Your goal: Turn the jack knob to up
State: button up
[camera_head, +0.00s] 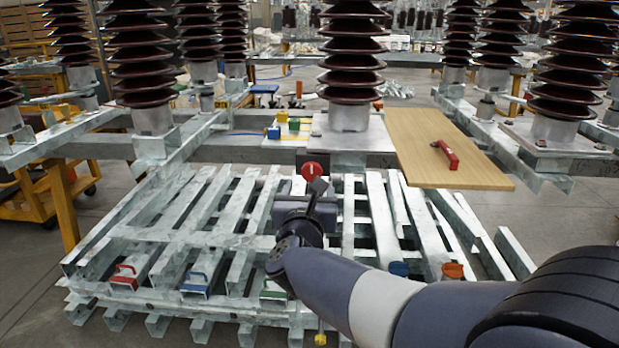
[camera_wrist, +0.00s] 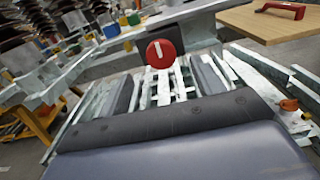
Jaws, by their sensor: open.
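The round red knob (camera_head: 312,171) with a white mark sits on a dark mount at the front of the metal frame's crossbeam. In the wrist view the red knob (camera_wrist: 161,54) faces me, and its white mark is close to upright, its top tipped slightly left. My gripper (camera_head: 318,188) is just in front of and below the knob in the head view. In the wrist view my gripper (camera_wrist: 164,78) shows its two dark fingers spread apart, with the knob ahead between and beyond their tips. The gripper is open and empty, apart from the knob as far as I can tell.
A wooden board (camera_head: 430,140) with a red handle (camera_head: 446,155) lies right of the knob. Small colored blocks (camera_head: 285,127) stand behind left. Galvanized beams (camera_head: 190,215) lie below, with red (camera_head: 124,275) and blue (camera_head: 196,283) handles. Tall brown insulators (camera_head: 352,50) rise behind.

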aim_at(311, 172)
jog(key=w, duration=0.7)
jog(key=shift+d+b, duration=0.1)
jog(key=shift+b, duration=0.2)
jog(key=shift+c, duration=0.4)
jog(key=c, duration=0.9)
jog(key=shift+o, duration=0.2)
